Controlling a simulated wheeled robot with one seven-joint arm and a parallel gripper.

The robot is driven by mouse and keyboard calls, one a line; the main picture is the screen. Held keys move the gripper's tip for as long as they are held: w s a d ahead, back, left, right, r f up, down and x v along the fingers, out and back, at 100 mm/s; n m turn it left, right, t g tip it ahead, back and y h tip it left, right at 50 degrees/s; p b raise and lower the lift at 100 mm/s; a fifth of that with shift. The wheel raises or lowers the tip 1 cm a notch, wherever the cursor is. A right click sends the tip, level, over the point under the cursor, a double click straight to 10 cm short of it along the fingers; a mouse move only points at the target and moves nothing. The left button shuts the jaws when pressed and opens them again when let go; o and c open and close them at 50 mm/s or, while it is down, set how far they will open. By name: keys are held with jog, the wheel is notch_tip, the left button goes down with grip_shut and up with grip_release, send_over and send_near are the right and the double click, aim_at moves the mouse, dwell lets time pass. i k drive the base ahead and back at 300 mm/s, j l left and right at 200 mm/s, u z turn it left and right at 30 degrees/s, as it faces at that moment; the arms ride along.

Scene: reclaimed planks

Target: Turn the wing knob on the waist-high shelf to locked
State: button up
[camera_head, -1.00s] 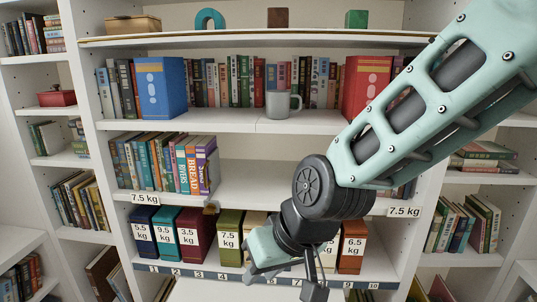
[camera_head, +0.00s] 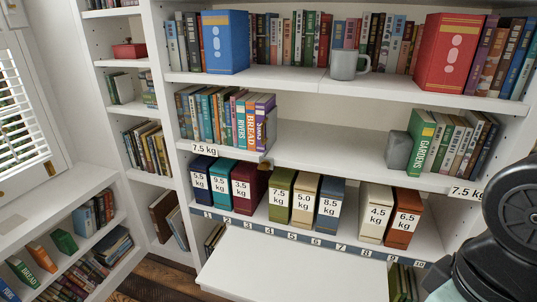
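A small dark brown fitting (camera_head: 264,166) sits at the front edge of the waist-high shelf (camera_head: 325,156), just right of the left 7.5 kg label. It may be the wing knob, but it is too small to tell its shape or which way its wings point. My gripper (camera_head: 445,288) is only partly in view at the lower right corner, well to the right of and below the fitting, not touching it. Its fingertips are cut off by the frame's bottom edge, so I cannot see whether they are open.
Weight-labelled binders (camera_head: 329,205) stand on the lower shelf above a numbered strip. A white panel (camera_head: 290,268) juts out below it. Books and a grey block (camera_head: 397,150) fill the shelf's right end; its middle is bare. A window (camera_head: 20,140) is at left.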

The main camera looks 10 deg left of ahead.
aim_at(265, 166)
jog(key=i+j+u, duration=0.2)
jog(key=i+j, duration=0.15)
jog(key=j, duration=0.2)
jog(key=i+j+u, duration=0.25)
jog(key=i+j, duration=0.2)
jog(key=j, duration=0.05)
